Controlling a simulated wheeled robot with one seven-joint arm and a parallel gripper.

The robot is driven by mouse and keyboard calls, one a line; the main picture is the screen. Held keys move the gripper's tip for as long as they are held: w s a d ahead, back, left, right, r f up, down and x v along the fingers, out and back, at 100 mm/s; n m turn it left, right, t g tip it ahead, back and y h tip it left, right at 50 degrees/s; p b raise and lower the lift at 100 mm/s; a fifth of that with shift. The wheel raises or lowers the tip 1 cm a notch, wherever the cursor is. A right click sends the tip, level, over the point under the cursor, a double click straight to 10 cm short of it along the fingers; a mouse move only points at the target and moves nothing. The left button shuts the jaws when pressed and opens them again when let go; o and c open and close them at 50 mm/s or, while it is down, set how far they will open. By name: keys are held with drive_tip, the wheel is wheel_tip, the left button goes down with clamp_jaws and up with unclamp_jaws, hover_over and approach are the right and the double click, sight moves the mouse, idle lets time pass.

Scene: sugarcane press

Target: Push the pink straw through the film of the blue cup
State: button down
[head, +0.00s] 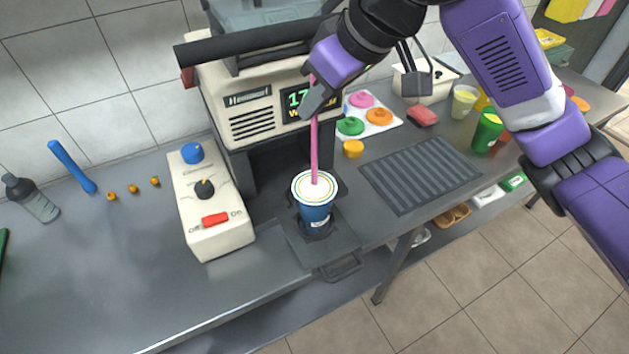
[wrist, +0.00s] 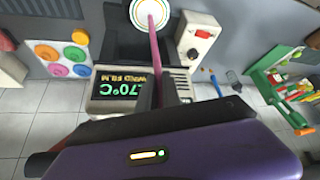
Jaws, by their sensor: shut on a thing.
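The blue cup (head: 315,215) stands upright on the dark tray of the sealing machine, with a white ringed film (head: 305,184) across its top. The film also shows in the wrist view (wrist: 140,14). My gripper (head: 314,98) is shut on the upper part of the pink straw (head: 314,150), above the cup. The straw is nearly upright in the head view and its lower end meets the film near the middle. I cannot tell whether the tip only touches the film or has gone through it. The straw also shows in the wrist view (wrist: 154,45).
The sealing machine (head: 250,120) stands close behind the cup. A control box (head: 215,215) with a red switch is at its left. A ribbed dark mat (head: 420,180), coloured lids (head: 350,126) and a green cup (head: 487,132) are to the right. The left counter is mostly clear.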

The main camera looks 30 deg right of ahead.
sight(317, 128)
drive_tip(key=shift+f, duration=0.75)
idle(0.4)
drive_tip(key=shift+f+b, duration=3.65)
drive_tip(key=shift+f, duration=1.85)
drive_tip(key=c, duration=1.5)
unclamp_jaws()
drive_tip(key=shift+o, duration=0.2)
wheel_tip(317, 128, up, 7)
drive_tip(key=p, duration=0.7)
drive_tip(key=shift+r, duration=0.1)
